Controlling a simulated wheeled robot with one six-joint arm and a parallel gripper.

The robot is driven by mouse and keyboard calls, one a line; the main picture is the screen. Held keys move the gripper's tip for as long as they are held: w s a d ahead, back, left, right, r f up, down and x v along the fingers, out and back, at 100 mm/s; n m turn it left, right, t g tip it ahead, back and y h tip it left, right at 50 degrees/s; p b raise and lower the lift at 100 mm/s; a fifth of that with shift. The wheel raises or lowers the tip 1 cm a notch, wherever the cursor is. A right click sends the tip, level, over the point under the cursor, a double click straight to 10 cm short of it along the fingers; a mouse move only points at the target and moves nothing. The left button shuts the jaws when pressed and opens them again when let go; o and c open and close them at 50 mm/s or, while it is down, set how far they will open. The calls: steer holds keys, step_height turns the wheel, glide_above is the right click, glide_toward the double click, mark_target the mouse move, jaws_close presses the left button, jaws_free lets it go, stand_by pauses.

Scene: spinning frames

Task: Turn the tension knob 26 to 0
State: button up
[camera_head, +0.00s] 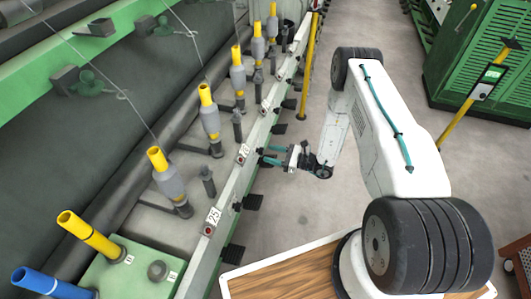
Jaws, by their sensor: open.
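A green and grey spinning frame runs along the left, with a pale front rail (228,205) carrying small number plates. The near plate (213,216) reads 25. The plate farther along (244,152) is too small to read surely. A small dark knob (237,207) sits on the rail beside plate 25. My gripper (264,156) has teal fingers, open and pointing left at the rail just right of the farther plate. A knob at that spot is hidden or too small to make out, and I cannot tell whether the fingers touch anything.
Several grey spindles with yellow tubes (208,95) stand behind the rail. Dark pedals (253,202) jut from its outer side. A yellow post (308,66) stands farther up the aisle. Grey floor (285,215) is clear right of the rail; a green cabinet (490,60) stands far right.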

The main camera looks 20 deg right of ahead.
mark_target(263, 152)
steer(key=shift+x, duration=1.6)
steer(key=c, duration=1)
steer(key=shift+o, duration=0.2)
steer(key=shift+n, duration=0.4)
steer(key=n, duration=0.9)
steer(key=shift+d, duration=0.1)
